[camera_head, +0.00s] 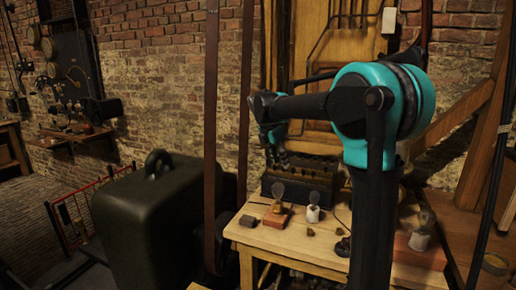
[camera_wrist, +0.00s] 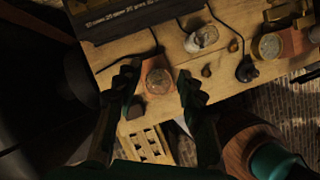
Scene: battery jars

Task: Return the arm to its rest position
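My gripper (camera_head: 277,158) hangs above the back of the wooden table in the head view, at the end of my teal and black arm. In the wrist view my gripper (camera_wrist: 159,84) has its two dark fingers spread apart with nothing held between them. A glass jar (camera_wrist: 157,80) on a reddish block shows in the gap between the fingers, below them. This jar also stands on the table in the head view (camera_head: 278,195). A white-bodied jar (camera_head: 313,208) stands to its right.
A dark ribbed box (camera_head: 298,181) stands at the table's back. A small dark block (camera_head: 247,221) lies on the table (camera_head: 262,239).

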